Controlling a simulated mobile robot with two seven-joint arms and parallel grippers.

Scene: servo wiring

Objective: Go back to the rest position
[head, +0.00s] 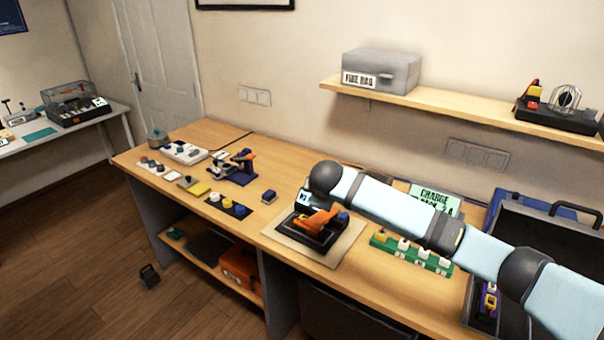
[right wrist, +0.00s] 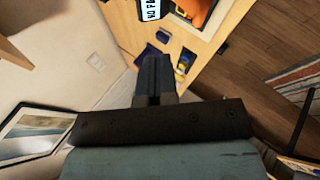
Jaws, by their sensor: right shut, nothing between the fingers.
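My right arm (head: 395,208) reaches in from the lower right of the head view, over the workbench. Its dark rounded joint (head: 325,176) is above the back of the bench; the fingers cannot be made out there. In the right wrist view my right gripper (right wrist: 153,62) is shut, its dark fingers together with nothing between them. Small blue and yellow parts (right wrist: 181,72) on the bench show beyond the fingertips. My left gripper is in neither view.
The workbench (head: 215,135) holds a black fixture with an orange part (head: 318,222) on a mat, a green strip (head: 410,252) with white blocks, and an open case (head: 560,240) at right. A wall shelf (head: 450,98) carries a grey box (head: 382,70) above my arm.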

